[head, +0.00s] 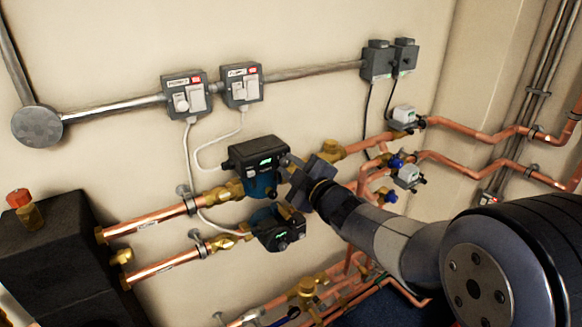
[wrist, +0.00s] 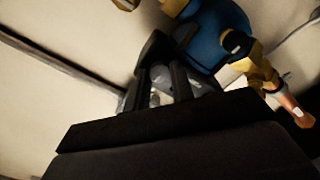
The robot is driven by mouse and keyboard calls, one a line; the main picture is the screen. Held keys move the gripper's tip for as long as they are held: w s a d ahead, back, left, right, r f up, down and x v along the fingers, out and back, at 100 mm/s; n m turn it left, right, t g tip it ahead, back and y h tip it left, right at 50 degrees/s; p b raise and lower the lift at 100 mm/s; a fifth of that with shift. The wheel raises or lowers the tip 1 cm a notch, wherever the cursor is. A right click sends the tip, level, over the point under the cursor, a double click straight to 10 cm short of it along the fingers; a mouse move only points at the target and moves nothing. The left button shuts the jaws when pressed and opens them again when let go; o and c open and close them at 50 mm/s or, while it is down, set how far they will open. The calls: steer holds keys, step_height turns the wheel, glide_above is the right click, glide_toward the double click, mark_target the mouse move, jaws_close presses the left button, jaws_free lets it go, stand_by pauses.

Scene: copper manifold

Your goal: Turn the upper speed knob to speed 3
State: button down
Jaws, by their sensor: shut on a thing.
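The upper pump has a dark control box (head: 256,153) with a small green display, above a blue body (head: 262,184). It also shows in the wrist view as a blue body (wrist: 218,40). My gripper (head: 290,166) reaches in from the right to the right end of the box front. In the wrist view, my gripper (wrist: 163,88) has its dark fingers shut on a small grey knob (wrist: 160,74), the upper speed knob. The fingers mostly hide the knob, and its pointer and speed marks cannot be read.
The lower pump (head: 279,230), with its own display and knob, sits close below my gripper. Copper pipes and brass valves (head: 225,194) run to both sides. Grey switch boxes (head: 186,95) and white cables are on the wall above. A black block (head: 62,245) stands at the lower left.

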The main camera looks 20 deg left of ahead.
steer(key=m, duration=0.3)
steer(key=shift+m, duration=0.4)
steer(key=shift+m+p, duration=0.7)
steer(key=shift+m, duration=1.3)
steer(key=c, duration=1.2)
jaws_free()
steer(key=shift+s+d, duration=0.1)
steer(key=b+v, duration=0.2)
steer(key=v, duration=0.8)
steer(key=shift+s+d, duration=0.15)
steer(key=shift+s, duration=0.1)
